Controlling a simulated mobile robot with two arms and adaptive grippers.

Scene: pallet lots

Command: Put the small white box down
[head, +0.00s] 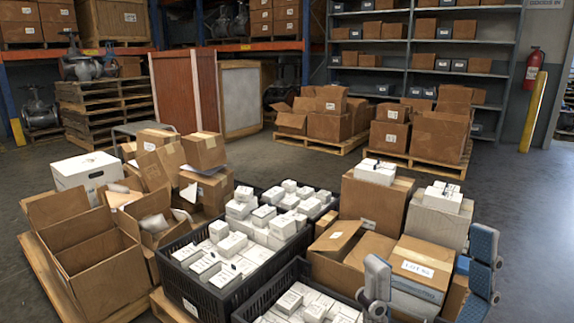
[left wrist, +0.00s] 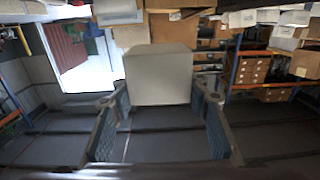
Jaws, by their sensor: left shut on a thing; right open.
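The small white box (left wrist: 158,78) shows in the left wrist view, pale and plain, between the fingertips of my left gripper (left wrist: 160,110). The left gripper is shut on it. The left wrist view is tilted oddly, so I cannot tell how far the box is from any surface below. I cannot make out my left gripper in the head view. My right gripper (head: 430,262) is at the lower right of the head view. Its two blue-grey fingers are wide apart and empty, in front of the brown cartons.
Black crates (head: 181,283) hold many small white boxes. An open, empty carton (head: 100,262) stands at left; a larger white box (head: 86,172) is behind it. Small white boxes (head: 375,172) sit on a tall carton (head: 373,203). Grey floor (head: 530,200) is clear at right.

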